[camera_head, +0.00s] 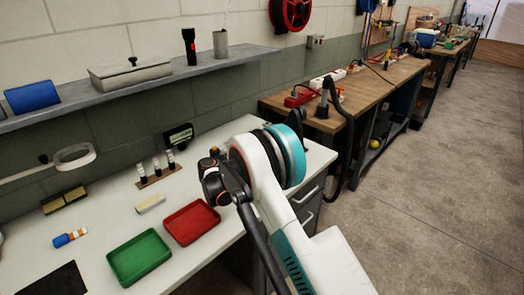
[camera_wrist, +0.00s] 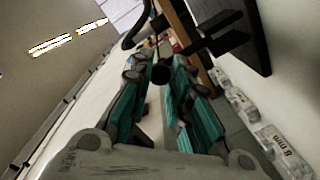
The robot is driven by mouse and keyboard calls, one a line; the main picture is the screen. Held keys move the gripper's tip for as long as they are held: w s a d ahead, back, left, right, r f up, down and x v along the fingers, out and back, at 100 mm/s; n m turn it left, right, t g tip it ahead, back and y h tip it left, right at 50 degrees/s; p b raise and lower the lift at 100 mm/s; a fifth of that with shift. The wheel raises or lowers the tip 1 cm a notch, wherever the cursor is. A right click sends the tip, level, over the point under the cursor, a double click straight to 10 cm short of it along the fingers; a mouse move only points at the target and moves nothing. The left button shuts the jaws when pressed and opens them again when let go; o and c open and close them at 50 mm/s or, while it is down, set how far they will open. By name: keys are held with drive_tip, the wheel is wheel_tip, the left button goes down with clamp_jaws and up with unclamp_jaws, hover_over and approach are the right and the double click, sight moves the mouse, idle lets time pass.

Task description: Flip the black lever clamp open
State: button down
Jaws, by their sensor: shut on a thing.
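In the wrist view, my gripper (camera_wrist: 160,80) has its two teal-padded fingers closed in on a round black knob (camera_wrist: 162,73). The knob sits between the fingertips and appears to be the end of the black lever clamp's handle. A dark plate with black prongs (camera_wrist: 235,38) stands at the upper right, beyond the right finger; I cannot tell whether it belongs to the clamp. In the head view, my arm's dark wrist (camera_head: 213,178) is over the white bench's right part, and the fingertips and their contact are hidden.
A red tray (camera_head: 191,222) and a green tray (camera_head: 139,257) lie on the white bench (camera_head: 105,205). Several vials in a rack (camera_head: 156,170) and a black-framed object (camera_head: 179,135) stand behind. A shelf (camera_head: 140,88) runs above. White labelled blocks (camera_wrist: 280,147) line the wrist view's right.

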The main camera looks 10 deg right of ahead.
drive_tip(key=shift+s+a+f, duration=0.1)
idle(0.5)
drive_tip(key=c, duration=1.5)
unclamp_jaws()
drive_tip(key=shift+o, duration=0.2)
drive_tip(key=shift+a, duration=0.1)
drive_tip(key=v, duration=1.1)
drive_tip(key=shift+s+a+f, duration=0.25)
drive_tip(key=shift+a, duration=0.05)
